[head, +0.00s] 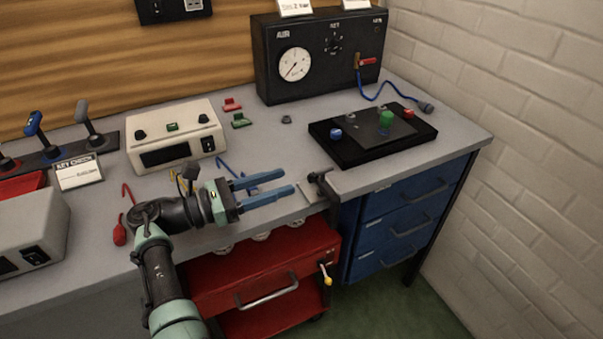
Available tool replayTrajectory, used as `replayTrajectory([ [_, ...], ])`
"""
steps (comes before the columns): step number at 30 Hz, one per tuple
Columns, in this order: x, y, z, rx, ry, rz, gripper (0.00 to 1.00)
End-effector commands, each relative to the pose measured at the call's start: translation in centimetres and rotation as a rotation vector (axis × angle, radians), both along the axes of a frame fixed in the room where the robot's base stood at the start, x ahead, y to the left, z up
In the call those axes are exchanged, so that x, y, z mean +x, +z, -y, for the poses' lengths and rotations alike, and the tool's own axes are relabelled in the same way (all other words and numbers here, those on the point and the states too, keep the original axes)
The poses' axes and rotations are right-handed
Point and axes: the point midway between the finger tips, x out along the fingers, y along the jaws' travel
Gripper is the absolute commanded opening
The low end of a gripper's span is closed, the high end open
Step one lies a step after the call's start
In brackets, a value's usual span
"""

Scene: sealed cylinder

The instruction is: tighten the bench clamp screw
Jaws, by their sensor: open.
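A small dark bench clamp (321,183) sits at the front edge of the grey bench, just left of the blue drawers. Its screw is too small and dark to make out clearly. My gripper (290,182), with two blue fingers, reaches in from the left and points right toward the clamp. The fingers are apart and nothing shows between them. The fingertips are a short way left of the clamp and appear not to touch it; their height above the bench is hard to tell.
A black gauge box (270,75) stands behind. A cream box (143,123) stands behind my arm. A red cabinet (205,300) is below the bench edge.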

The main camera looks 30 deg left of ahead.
Motion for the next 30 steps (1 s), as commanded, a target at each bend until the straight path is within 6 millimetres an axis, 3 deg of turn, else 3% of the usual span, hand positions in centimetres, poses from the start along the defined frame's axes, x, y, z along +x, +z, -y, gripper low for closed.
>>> replayTrajectory([
  [7, -1.9, 0.0, -1.6, 0.0, 0.001, 0.001, 0.47],
  [24, -2.0, 0.1, -1.7, 0.0, 0.0, 0.001, 0.47],
  [27, -1.4, 0.4, -1.4, 0.066, 0.007, 0.006, 0.47],
  [30, 0.2, 1.4, -0.8, 0.252, 0.029, 0.031, 0.47],
])
